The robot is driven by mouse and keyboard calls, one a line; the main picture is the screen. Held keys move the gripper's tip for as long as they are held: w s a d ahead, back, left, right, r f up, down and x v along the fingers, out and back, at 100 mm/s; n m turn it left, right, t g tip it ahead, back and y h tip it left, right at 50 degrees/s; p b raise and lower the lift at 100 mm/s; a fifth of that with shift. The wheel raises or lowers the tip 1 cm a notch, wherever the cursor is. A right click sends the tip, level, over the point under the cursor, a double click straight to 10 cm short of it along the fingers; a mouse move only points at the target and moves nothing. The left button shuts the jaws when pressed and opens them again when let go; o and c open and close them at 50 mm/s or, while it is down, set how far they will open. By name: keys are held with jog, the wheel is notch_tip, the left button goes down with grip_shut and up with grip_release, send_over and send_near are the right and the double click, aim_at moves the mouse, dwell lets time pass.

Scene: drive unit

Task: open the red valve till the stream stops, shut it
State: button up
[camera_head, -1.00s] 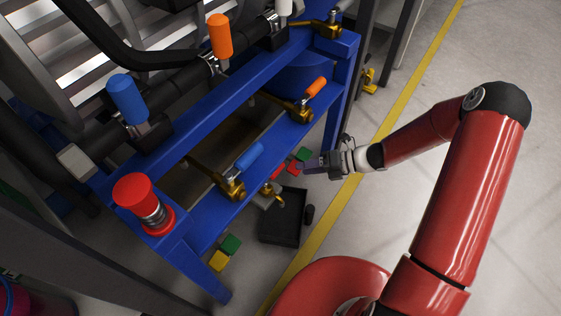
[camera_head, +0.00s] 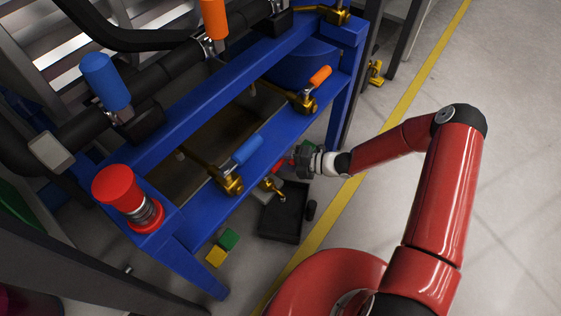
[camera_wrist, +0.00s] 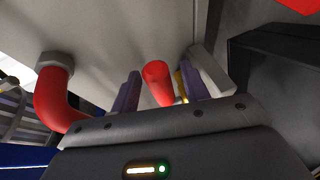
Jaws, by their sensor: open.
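The red valve handle (camera_head: 279,166) shows small beside the brass spout (camera_head: 271,186), low on the blue frame. In the wrist view the red handle (camera_wrist: 157,82) stands between the two purple fingers, with brass behind it. My gripper (camera_wrist: 159,82) is open around the handle, with gaps on both sides. In the head view my gripper (camera_head: 302,160) is just right of the handle, at the lower edge of the frame. No stream can be made out in either view.
A black tray (camera_head: 283,222) sits on the floor below the spout. Blue (camera_head: 247,149) and orange (camera_head: 320,76) handled valves are on the frame above. A red mushroom button (camera_head: 117,186) is at left. A red pipe (camera_wrist: 52,95) bends left of my fingers.

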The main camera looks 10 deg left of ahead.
jog(key=shift+a, duration=0.1)
jog(key=shift+c, duration=0.3)
grip_shut()
